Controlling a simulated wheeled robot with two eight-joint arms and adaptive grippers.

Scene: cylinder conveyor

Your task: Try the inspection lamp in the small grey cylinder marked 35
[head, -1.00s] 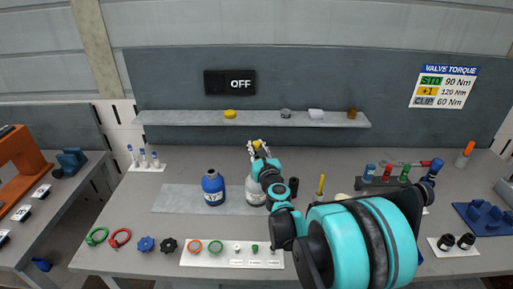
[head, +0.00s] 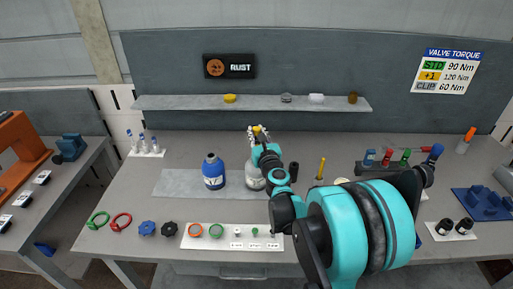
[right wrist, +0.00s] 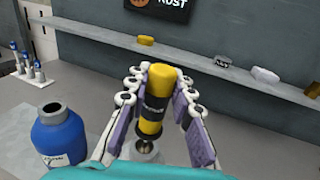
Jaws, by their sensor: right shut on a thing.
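The small grey cylinder (head: 252,177) stands upright on the grey mat, partly behind my right arm; I cannot read its mark. My right gripper (head: 258,134) is above it, shut on the yellow and black inspection lamp (right wrist: 155,105). In the right wrist view the lamp is near upright between the purple finger pads, its lower end at the top of the cylinder (right wrist: 146,150). I cannot tell how far the lamp goes into the neck. The wall display (head: 229,67) reads RUST beside an orange-brown picture. My left gripper is not in view.
A blue cylinder (head: 213,173) stands just left of the grey one, its open neck showing in the wrist view. A shelf (head: 190,103) with small parts runs behind. A white strip (head: 204,242) with rings and small parts lies at the front. Coloured tools stand at the right.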

